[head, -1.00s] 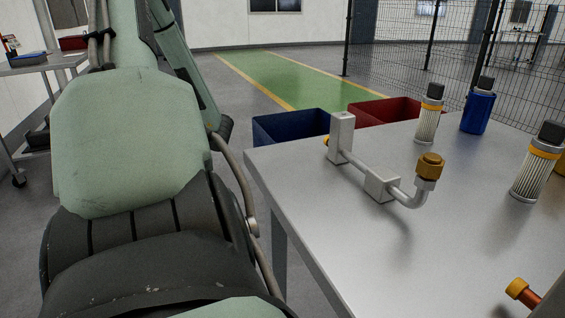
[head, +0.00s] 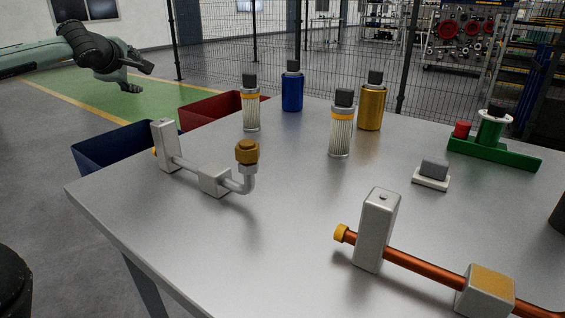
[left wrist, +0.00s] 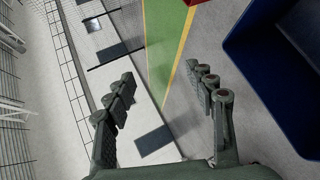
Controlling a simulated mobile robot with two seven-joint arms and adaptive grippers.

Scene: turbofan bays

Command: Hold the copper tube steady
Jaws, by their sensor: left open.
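The copper tube (head: 417,265) lies at the front right of the table in the head view. It passes by a tall grey block (head: 377,231) and a lower block with a tan top (head: 487,289). It has a brass-coloured end at its left, and its right part runs out of the picture. My left gripper (head: 140,77) is at the upper left of the head view, beyond the table and far from the tube. It is open and empty, and its spread fingers show in the left wrist view (left wrist: 170,105). My right gripper is not in view.
A silver tube (head: 228,184) with a brass nut is held in blocks on the table's left. Several filters and canisters (head: 341,124) stand behind it. A green fixture (head: 492,145) is at right. Blue (head: 118,147) and red (head: 205,110) bins adjoin the far-left edge.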

